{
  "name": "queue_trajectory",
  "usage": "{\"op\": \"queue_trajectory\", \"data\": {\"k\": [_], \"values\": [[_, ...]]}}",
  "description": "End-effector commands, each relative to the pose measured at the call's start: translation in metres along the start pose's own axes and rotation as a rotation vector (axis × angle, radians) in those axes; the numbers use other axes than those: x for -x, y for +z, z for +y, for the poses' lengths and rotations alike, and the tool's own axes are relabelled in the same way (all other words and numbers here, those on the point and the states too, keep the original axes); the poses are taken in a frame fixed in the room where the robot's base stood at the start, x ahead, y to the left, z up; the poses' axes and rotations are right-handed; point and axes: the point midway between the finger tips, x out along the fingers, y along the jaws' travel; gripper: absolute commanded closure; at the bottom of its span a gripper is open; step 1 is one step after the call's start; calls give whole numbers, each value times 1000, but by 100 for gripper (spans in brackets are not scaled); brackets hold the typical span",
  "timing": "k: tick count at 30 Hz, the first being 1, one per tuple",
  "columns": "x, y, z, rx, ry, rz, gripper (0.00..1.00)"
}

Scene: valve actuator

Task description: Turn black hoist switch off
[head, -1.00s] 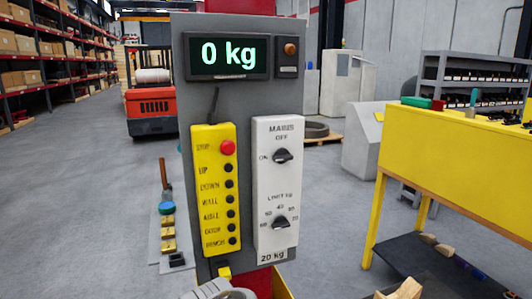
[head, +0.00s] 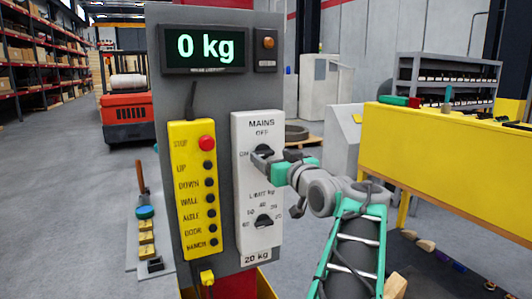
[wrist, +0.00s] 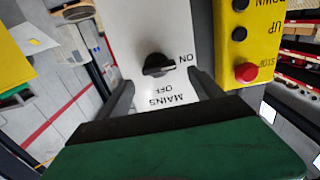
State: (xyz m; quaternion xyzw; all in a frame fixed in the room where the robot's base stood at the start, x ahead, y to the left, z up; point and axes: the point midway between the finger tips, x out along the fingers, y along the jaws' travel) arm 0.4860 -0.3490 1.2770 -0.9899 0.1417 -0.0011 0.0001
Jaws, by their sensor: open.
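The black hoist switch is the MAINS knob (wrist: 158,65) on the white switch panel (head: 243,190). In the wrist view the panel appears upside down, and the knob's pointer lies toward ON, with OFF printed to one side. My gripper (head: 274,160) is at the panel in front of the knob and hides most of it in the head view. In the wrist view my gripper's dark fingers are open, one on each side of the knob, with a visible gap to it. I cannot tell how far the fingertips are from the panel face.
A LIMIT kg knob (head: 263,221) sits lower on the panel. A yellow button box (head: 193,190) with a red STOP button (head: 206,142) stands close to the left. A display (head: 205,47) reads 0 kg above. A yellow workbench (head: 440,150) is at the right.

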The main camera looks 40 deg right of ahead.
Motion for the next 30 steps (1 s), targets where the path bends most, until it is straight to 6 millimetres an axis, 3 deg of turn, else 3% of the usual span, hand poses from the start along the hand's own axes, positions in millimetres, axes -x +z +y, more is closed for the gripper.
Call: {"op": "queue_trajectory", "data": {"k": [6, 15, 30], "values": [[-36, -2, -1, 0, -1, -1, 24], [-41, 0, 0, 1, 2, -2, 24], [-41, 0, 0, 1, 2, -2, 64]]}}
